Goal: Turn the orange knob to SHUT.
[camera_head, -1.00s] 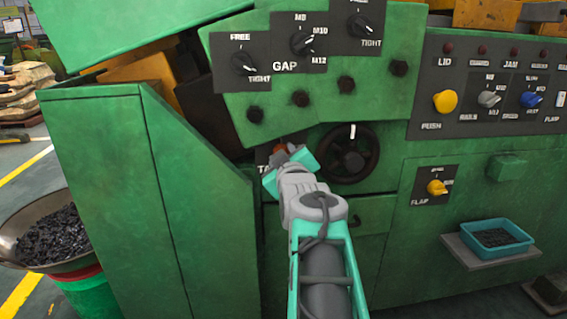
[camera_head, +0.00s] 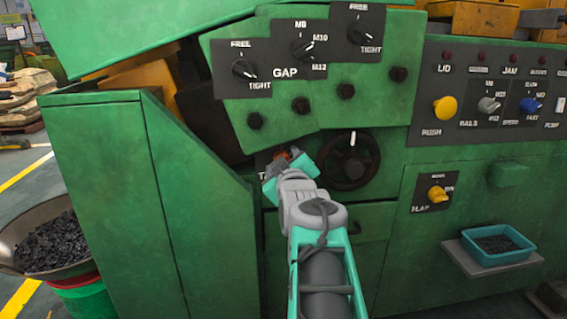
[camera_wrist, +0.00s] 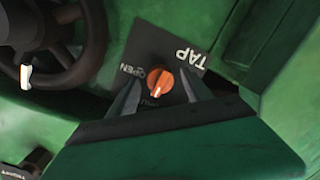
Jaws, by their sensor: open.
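The orange knob (camera_wrist: 160,82) sits on a dark plate marked TAP in the wrist view. The word OPEN is at its left; a second word below it is partly hidden. The knob's white mark points down in the picture, slightly left, towards that second word. My gripper (camera_wrist: 160,95) is open, with one finger on each side of the knob; I cannot tell whether either touches it. In the head view my gripper (camera_head: 284,170) is in front of the plate, and only a bit of orange (camera_head: 296,152) shows behind it.
A dark handwheel (camera_head: 349,160) is close to the right of my gripper; it also shows in the wrist view (camera_wrist: 55,45). A slanted green housing (camera_head: 200,190) stands at the left. A yellow FLAP knob (camera_head: 437,194) and blue tray (camera_head: 494,243) are farther right.

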